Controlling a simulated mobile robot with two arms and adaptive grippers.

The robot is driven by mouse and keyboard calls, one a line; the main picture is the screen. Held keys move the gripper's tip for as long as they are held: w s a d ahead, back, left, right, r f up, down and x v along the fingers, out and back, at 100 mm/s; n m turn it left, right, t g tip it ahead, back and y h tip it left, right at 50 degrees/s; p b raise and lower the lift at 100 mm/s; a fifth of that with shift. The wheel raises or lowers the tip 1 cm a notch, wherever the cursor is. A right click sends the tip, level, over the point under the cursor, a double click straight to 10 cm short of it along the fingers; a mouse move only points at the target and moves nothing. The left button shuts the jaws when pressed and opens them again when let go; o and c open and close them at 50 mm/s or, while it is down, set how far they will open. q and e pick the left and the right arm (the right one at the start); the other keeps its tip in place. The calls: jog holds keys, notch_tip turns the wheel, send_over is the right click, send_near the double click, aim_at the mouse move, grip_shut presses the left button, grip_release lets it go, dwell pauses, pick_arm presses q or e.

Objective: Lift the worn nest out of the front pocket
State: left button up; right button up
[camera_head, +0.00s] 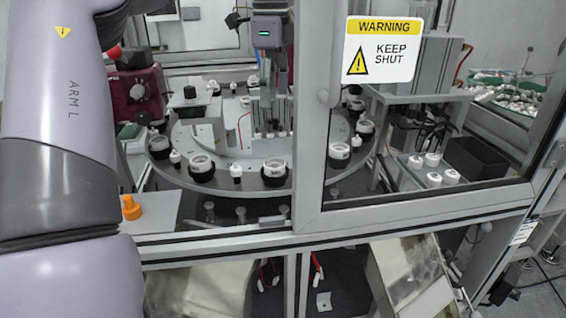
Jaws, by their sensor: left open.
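My left arm (58,120) fills the left side of the view and runs up past the top edge. Little of my left gripper can be told apart; its jaws are open and stand away from the front nests. The round dial (222,184) lies behind the cell's front frame. A black nest with a pale ring (274,170) sits at its front edge, and a similar nest (202,167) sits to the left. I cannot tell which nest is worn. My right gripper is out of view.
A clear door with a warning sign (382,50) covers the right half of the front. The left opening shows no pane. A frame rail (215,240) crosses below the dial. An orange piece (131,207) stands on a grey plate at left. A dark bin (476,160) is at right.

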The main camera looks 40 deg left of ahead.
pick_arm(q)
jog(key=p, duration=0.1)
send_over(272, 166)
notch_tip(272, 166, down, 7)
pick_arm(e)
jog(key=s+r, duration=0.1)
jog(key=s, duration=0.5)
pick_arm(q)
jog(key=f, duration=0.1)
jog(key=f+p, duration=0.1)
jog(key=shift+w+a+f, duration=0.1)
jog(key=shift+a+f, duration=0.15)
jog(key=shift+f, duration=0.55)
jog(key=shift+d+f+p, duration=0.25)
jog(key=shift+f+p, duration=0.65)
jog(key=shift+p, duration=0.15)
notch_tip(272, 166, down, 3)
jog(key=shift+r+p, duration=0.2)
jog(key=shift+p, duration=0.25)
jog(key=shift+f, duration=0.35)
jog(key=shift+c, duration=0.9)
jog(key=c, duration=1)
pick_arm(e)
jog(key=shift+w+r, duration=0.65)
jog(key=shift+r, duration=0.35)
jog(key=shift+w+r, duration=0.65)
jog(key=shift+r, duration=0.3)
